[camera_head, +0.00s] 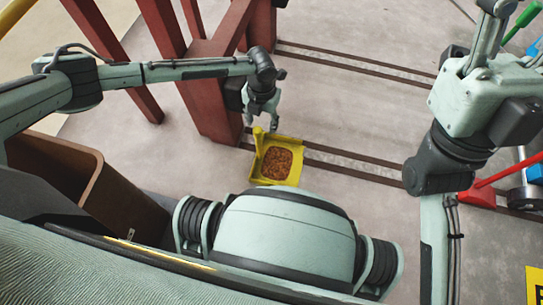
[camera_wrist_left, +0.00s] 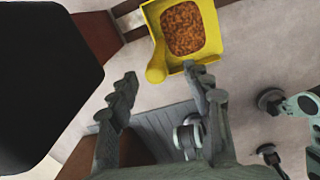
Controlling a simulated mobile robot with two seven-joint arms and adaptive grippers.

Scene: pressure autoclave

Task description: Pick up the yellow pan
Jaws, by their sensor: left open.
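The yellow pan (camera_head: 297,160) is on the floor in the head view, with a brown grainy mass (camera_head: 277,163) inside it. Its short handle (camera_head: 257,134) points up toward my left gripper (camera_head: 264,116). My left gripper is open and empty, just beyond the handle. In the left wrist view the pan (camera_wrist_left: 212,30) is at the top, and the handle's rounded end (camera_wrist_left: 156,73) appears between the two spread fingertips (camera_wrist_left: 161,71). I cannot tell the exact depth gap. My right arm is at the right of the head view; its gripper does not show.
A red steel frame (camera_head: 210,95) stands close behind and left of the pan. A brown open-topped bin (camera_head: 95,178) is at lower left. Dark rails (camera_head: 350,163) cross the floor. A red tool (camera_head: 478,196) lies at right. The floor (camera_head: 345,105) between is clear.

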